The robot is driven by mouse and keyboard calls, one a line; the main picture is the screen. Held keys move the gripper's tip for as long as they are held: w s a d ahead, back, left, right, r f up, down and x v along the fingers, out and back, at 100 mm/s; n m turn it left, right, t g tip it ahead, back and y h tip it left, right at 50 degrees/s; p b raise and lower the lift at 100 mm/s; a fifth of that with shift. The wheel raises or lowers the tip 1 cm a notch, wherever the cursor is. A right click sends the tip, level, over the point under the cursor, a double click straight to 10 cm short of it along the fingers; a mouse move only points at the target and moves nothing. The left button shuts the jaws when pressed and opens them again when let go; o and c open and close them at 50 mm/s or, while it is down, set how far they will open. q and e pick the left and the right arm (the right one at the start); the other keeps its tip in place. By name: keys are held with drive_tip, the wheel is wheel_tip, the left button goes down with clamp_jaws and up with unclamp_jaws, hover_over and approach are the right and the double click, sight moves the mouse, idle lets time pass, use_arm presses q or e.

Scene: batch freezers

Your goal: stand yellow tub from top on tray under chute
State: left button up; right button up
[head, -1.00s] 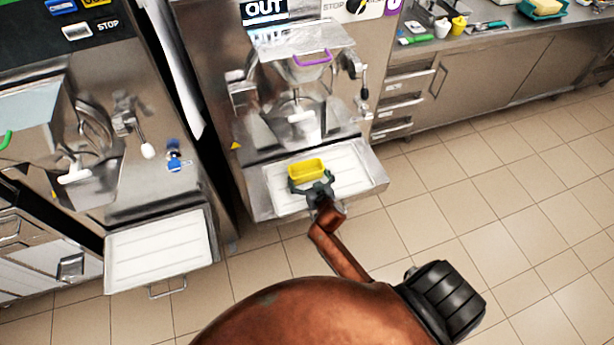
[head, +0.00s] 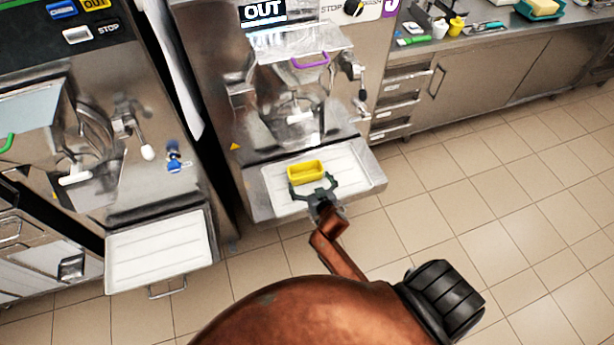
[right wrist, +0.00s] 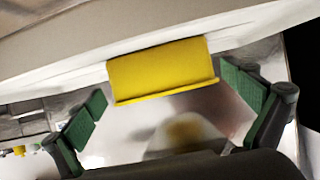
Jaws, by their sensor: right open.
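The yellow tub (head: 306,172) stands upright on the white tray (head: 353,179) under the front of the right-hand freezer (head: 292,85). It also shows in the right wrist view (right wrist: 162,72), ahead of the fingers. My right gripper (head: 317,187) is open at the near side of the tub. In the right wrist view its two green-padded fingers (right wrist: 170,107) are spread wide, with a gap between them and the tub on either side. My left gripper is not in view.
The left-hand freezer has its own empty white tray (head: 160,250) with a wire handle. A counter (head: 480,45) with small cups and tools runs along the back right. The tiled floor at right is clear.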

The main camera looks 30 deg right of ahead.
drive_tip(key=p+v, duration=0.1)
drive_tip(key=v, duration=0.7)
drive_tip(key=shift+s+a+r, duration=0.1)
drive_tip(key=shift+s, duration=0.2)
